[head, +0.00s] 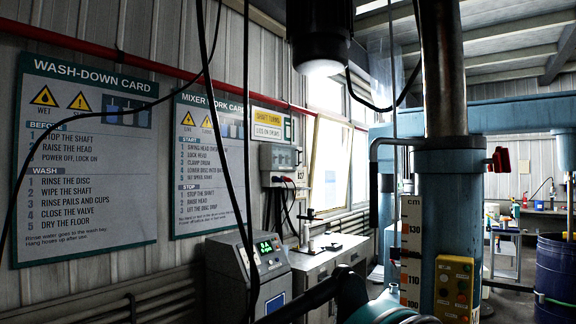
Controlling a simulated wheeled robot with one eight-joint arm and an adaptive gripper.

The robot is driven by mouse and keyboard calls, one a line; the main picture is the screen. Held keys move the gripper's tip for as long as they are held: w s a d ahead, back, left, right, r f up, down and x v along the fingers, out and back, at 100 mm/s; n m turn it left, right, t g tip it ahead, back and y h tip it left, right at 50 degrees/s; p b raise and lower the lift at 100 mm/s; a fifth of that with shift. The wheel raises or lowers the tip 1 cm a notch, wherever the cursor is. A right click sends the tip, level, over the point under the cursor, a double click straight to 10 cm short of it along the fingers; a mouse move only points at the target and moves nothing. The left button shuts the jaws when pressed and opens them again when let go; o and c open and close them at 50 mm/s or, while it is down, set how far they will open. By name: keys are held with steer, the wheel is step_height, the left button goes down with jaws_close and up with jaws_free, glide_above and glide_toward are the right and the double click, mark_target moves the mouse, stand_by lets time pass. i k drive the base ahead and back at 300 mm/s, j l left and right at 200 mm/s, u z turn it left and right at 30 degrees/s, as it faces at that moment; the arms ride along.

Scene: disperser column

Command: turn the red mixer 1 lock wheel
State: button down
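A red part (499,160) sticks out from the right side of the thick blue mixer column (448,215), near its top collar. It looks like the lock wheel seen nearly edge-on, but it is small and dark, so its full shape and any label cannot be made out. A dark bar and a teal rounded part show at the bottom centre; I cannot tell what they belong to. My gripper is not in view, and nothing is seen touching the red part.
A yellow button box (455,288) and a height scale (411,250) are on the column. A blue drum (556,268) stands at right. Black cables hang in front at left.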

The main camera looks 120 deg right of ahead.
mark_target(500, 160)
steer(key=j+z, duration=0.4)
steer(key=k+j+z, duration=0.1)
steer(key=j+z, duration=0.3)
steer(key=k+j+z, duration=0.15)
steer(key=z, duration=4.3)
steer(key=i+l, duration=0.3)
steer(key=i, duration=0.2)
